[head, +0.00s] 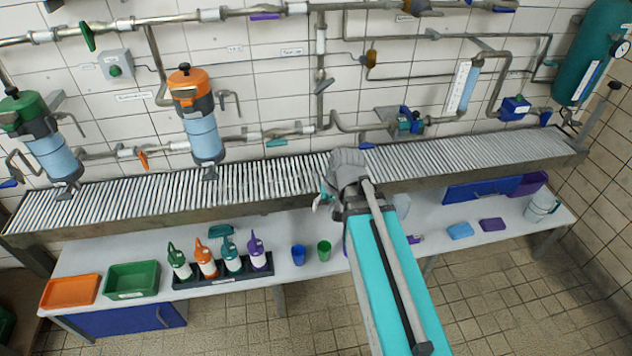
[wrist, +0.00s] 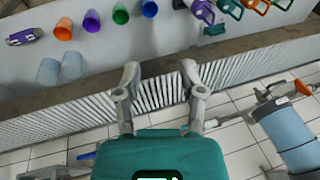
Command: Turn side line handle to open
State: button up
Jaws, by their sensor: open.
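Several lever handles sit on the wall pipes; I cannot read the labels, so which is the side line handle is unclear. In the head view, an orange handle (head: 143,160), a teal handle (head: 277,142) and a blue handle (head: 366,145) are along the lower pipe. A purple handle (head: 265,16) and a green handle (head: 87,36) are on the upper pipe. In the wrist view, my gripper (wrist: 160,77) is open and empty, its fingers in front of the grating. An orange handle (wrist: 302,87) shows at right, apart from it. My arm hides the fingers in the head view.
A ribbed grating shelf (head: 240,183) runs along the wall under the pipes. Filter housings (head: 204,135) stand in front of the wall at left. The bench (head: 345,262) below carries bottles, trays and cups. A teal tank (head: 600,45) is at the far right.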

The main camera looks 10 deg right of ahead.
jog(key=s+d+g+h, duration=0.1)
jog(key=s+d+h, duration=0.1)
jog(key=s, duration=0.4)
jog(key=shift+d+f+n+g+h, duration=0.2)
jog(key=shift+f+n+g+h, duration=0.2)
jog(key=shift+a, duration=0.1)
